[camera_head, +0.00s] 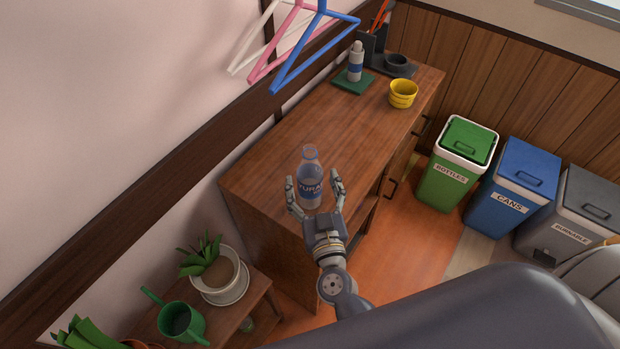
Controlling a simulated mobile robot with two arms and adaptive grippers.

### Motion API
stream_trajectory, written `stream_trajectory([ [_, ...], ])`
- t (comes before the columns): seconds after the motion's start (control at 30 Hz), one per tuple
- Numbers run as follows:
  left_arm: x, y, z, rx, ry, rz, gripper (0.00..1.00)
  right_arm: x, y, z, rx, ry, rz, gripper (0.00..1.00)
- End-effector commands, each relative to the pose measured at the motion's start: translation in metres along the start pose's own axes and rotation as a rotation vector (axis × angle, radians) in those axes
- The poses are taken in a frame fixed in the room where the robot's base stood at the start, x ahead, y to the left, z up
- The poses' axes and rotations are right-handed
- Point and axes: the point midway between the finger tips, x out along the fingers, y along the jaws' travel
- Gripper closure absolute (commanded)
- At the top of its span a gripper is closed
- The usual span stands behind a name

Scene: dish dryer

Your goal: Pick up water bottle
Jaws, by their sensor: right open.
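The water bottle (310,180) is clear with a blue label and stands upright near the front end of the wooden cabinet top (290,140). My right gripper (314,190) is open, with one finger on each side of the bottle's lower part. Whether the fingers touch the bottle I cannot tell. My left gripper is not in the view.
Farther back on the cabinet are a yellow cup (403,93), a white bottle (355,62) and a dark organizer (396,64). Hangers (300,45) hang above. A potted plant (213,270) and green watering can (181,322) stand lower left; green, blue and grey bins stand right.

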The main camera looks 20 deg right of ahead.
Motion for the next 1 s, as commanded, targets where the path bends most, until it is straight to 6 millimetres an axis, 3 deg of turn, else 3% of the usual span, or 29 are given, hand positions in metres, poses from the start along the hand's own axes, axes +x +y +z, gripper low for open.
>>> stream_trajectory([
  [0.2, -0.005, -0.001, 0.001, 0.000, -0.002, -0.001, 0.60, 0.027, -0.001, -0.001, -0.001, 0.002, 0.000, 0.26],
  [0.5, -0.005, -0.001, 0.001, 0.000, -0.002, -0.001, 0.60, 0.031, -0.001, 0.000, -0.001, 0.000, 0.000, 0.26],
  [0.73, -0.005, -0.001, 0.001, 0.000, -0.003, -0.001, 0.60, 0.031, -0.001, 0.000, -0.001, 0.000, 0.000, 0.76],
  [1.0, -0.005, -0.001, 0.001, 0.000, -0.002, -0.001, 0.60, 0.031, -0.001, 0.000, 0.000, 0.002, 0.000, 0.79],
])
